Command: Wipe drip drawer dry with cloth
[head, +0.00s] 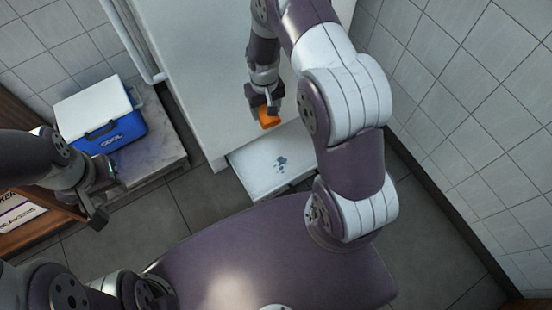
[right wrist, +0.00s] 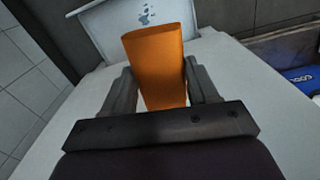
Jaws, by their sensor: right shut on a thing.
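The drip drawer (head: 257,175) is a shallow white tray, pulled out at the foot of the white cabinet. Blue-grey wet spots (head: 281,164) lie on its floor. The drawer (right wrist: 107,33) and its spots also show at the top of the right wrist view. My right gripper (head: 266,113) is shut on the orange cloth (head: 269,121), just behind and above the drawer. In the right wrist view the cloth (right wrist: 158,62) stands up between the two fingers. My left gripper (head: 101,204) is at the left over the floor, away from the drawer; its jaw opening is unclear.
A blue and white cooler (head: 118,131) stands on a grey stone slab (head: 165,140) left of the cabinet (head: 205,75). A wooden shelf unit (head: 45,225) is at the far left. Tiled walls close in the right side. Dark floor tiles (head: 195,200) beside the drawer are clear.

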